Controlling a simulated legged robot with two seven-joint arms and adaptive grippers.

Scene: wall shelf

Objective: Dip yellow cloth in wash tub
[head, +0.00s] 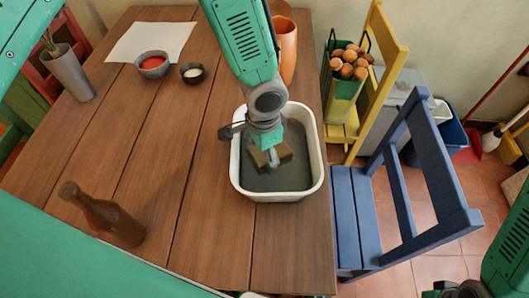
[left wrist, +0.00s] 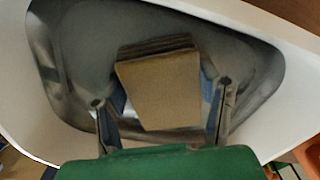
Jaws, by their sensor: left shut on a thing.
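The wash tub (head: 305,183) is a white rectangular basin with a dark grey inside, standing near the table's right edge. My left gripper (head: 271,157) points down into it. It is shut on the folded yellow cloth (head: 285,151), which looks dull tan and sits low within the tub's walls. In the left wrist view the cloth (left wrist: 160,95) lies between the two fingers, with layered folds at its far edge, and the tub's white rim (left wrist: 285,25) surrounds it. I cannot tell how deep the cloth is in any water. My right gripper (head: 458,289) is only partly in view at the bottom right.
A brown bottle (head: 105,217) stands at the left front of the wooden table (head: 190,190). An orange pitcher (head: 287,50) stands behind the tub. Two small bowls (head: 153,65) (head: 192,73), white paper (head: 150,42) and a grey vase (head: 68,72) are further back. A blue chair (head: 395,195) is at the right.

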